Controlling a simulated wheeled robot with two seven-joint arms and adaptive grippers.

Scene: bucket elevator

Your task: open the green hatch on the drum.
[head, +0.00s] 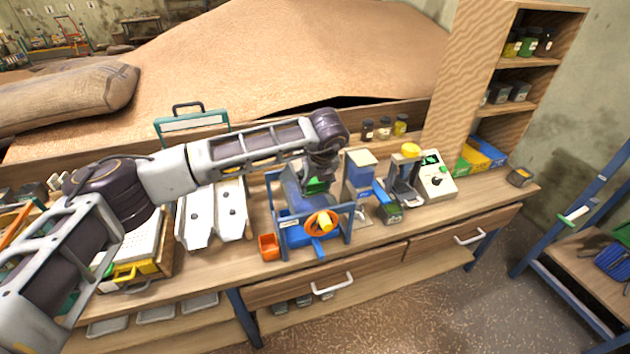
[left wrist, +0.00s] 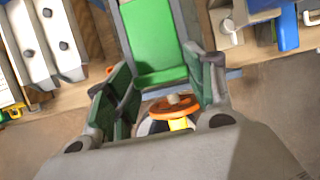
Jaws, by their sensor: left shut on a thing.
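The drum (head: 293,196) sits in a blue frame (head: 297,236) on the workbench. Its green hatch (head: 317,186) shows just below my left gripper (head: 321,175) in the head view. In the left wrist view the green hatch (left wrist: 155,40) runs up the middle as a flat panel. My left gripper (left wrist: 160,78) has its two green-padded fingers at either side of the panel's lower end, shut on the hatch. The exact contact is hard to see. An orange handwheel (head: 322,222) with a yellow centre is at the drum's front. My right gripper is not in view.
A small orange bin (head: 268,246) stands left of the frame. Two white chutes (head: 213,215) lie further left. A blue-topped box (head: 360,168), a scale-like device (head: 405,180) and a control box (head: 435,176) stand to the right. A heap of grain (head: 300,50) lies behind.

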